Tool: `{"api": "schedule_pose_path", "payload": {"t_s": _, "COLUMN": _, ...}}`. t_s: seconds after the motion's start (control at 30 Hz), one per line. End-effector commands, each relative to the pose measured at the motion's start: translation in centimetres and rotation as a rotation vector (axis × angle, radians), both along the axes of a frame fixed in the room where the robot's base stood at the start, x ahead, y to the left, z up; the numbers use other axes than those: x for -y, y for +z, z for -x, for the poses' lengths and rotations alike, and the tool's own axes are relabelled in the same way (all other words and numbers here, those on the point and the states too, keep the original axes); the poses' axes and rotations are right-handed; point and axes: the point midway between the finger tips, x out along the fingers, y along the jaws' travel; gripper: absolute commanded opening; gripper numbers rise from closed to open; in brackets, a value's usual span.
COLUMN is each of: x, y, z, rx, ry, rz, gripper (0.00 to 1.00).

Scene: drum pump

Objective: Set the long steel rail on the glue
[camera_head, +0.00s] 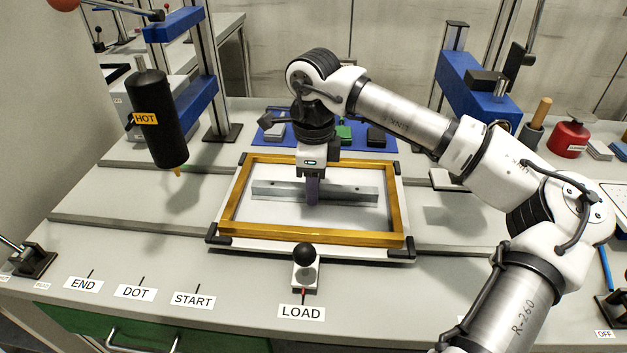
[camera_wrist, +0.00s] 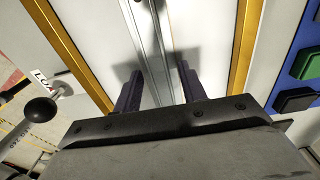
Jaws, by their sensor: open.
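The long steel rail (camera_head: 348,194) lies across the white panel (camera_head: 290,215) inside a gold frame (camera_head: 262,232). My gripper (camera_head: 312,199) is lowered over the middle of the rail and hides part of it. In the wrist view, the two dark fingers (camera_wrist: 160,88) stand apart with the rail (camera_wrist: 150,40) running between them. There are gaps beside the rail, so the jaws are open and not closed on it. I cannot make out any glue on the panel; what lies under the rail is hidden.
A black HOT glue cartridge (camera_head: 160,122) hangs at the left on a blue arm. A black-knobbed lever (camera_head: 304,258) stands at the LOAD label in front of the frame. A blue tray (camera_head: 277,145) with small blocks lies behind. Blue press hardware (camera_head: 470,90) stands at the right.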

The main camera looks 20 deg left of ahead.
Motion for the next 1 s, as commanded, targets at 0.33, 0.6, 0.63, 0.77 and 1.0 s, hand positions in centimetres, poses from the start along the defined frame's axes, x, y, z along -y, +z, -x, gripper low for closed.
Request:
{"api": "schedule_pose_path", "payload": {"t_s": 0.33, "x": 0.0, "y": 6.4, "z": -0.1, "rx": 0.004, "ry": -0.002, "rz": 0.0, "gripper": 0.41}}
{"api": "schedule_pose_path", "payload": {"t_s": 0.6, "x": 0.0, "y": 11.0, "z": -0.1, "rx": 0.002, "ry": -0.002, "rz": 0.0, "gripper": 0.41}}
{"api": "schedule_pose_path", "payload": {"t_s": 0.63, "x": 0.0, "y": 11.3, "z": -0.1, "rx": 0.001, "ry": -0.002, "rz": 0.001, "gripper": 0.41}}
{"api": "schedule_pose_path", "payload": {"t_s": 0.77, "x": 0.0, "y": 12.1, "z": 0.0, "rx": 0.0, "ry": -0.001, "rz": 0.0, "gripper": 0.41}}
{"api": "schedule_pose_path", "payload": {"t_s": 1.0, "x": 0.0, "y": 12.2, "z": 0.0, "rx": 0.0, "ry": 0.0, "rz": 0.0, "gripper": 0.41}}
